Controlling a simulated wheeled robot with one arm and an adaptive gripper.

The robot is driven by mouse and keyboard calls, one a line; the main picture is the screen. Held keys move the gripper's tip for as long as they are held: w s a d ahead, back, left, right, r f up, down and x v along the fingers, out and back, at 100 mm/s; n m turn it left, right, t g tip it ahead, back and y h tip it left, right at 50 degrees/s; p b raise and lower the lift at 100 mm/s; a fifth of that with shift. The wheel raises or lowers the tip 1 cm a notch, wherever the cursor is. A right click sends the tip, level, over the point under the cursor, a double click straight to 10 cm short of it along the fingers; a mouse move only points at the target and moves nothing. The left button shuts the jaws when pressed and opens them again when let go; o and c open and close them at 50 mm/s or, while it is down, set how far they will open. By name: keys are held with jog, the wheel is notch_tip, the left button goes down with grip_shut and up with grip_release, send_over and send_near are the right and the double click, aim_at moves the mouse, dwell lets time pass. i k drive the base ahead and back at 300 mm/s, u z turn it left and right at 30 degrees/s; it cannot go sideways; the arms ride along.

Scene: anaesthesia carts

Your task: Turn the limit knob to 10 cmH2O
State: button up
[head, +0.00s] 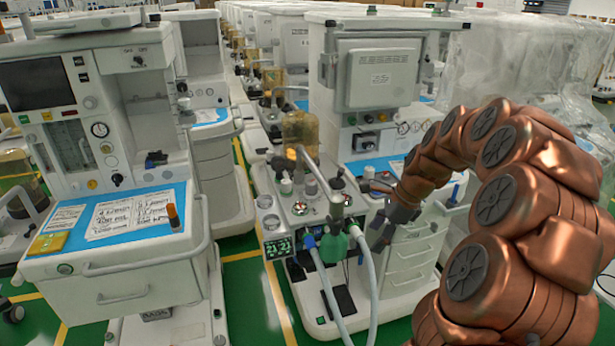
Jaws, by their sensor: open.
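The breathing unit (292,222) of the middle anaesthesia cart (385,280) juts out at the centre of the head view. Several small knobs and caps stand on its top, including a dark one (337,184) and a round dial-like part with red marks (300,208). I cannot tell which is the limit knob, and no scale or setting is readable. My gripper (376,217) is open, just right of the breathing unit, with its fingers toward it. It appears apart from the knobs, with nothing seen between its fingers.
Two hoses (325,290) hang from the front of the unit, beside a green bag (334,247). An amber canister (300,132) stands behind the knobs. Another cart (110,262) with papers stands left, across a strip of green floor (246,285). Plastic-wrapped equipment (500,70) is at right.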

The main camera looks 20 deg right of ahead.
aim_at(311, 186)
jog(key=i, duration=1.25)
